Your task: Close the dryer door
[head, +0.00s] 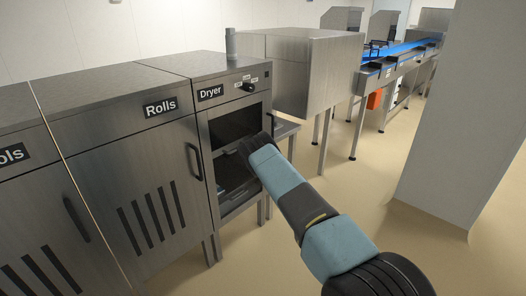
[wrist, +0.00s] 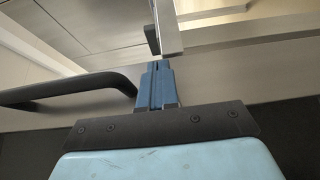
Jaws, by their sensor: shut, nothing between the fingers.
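The dryer (head: 205,80) is a brushed-metal cabinet with a "Dryer" label and a dark knob on its upper front. Below the label is a dark, window-like area (head: 232,122), and under it a lower opening shows part of the inside. My arm covers the right part of the front, so how far the door is open is unclear. My gripper (head: 243,150) is at the dryer front. In the wrist view its blue fingers (wrist: 158,66) are together and empty. A curved black handle (wrist: 70,88) lies just left of them, beside a metal panel.
The "Rolls" cabinet (head: 125,130) with a dark handle stands left of the dryer. A large metal box unit (head: 310,70) and a blue conveyor (head: 400,50) stand behind to the right. A pale pillar (head: 450,120) is at right. Beige floor is clear between.

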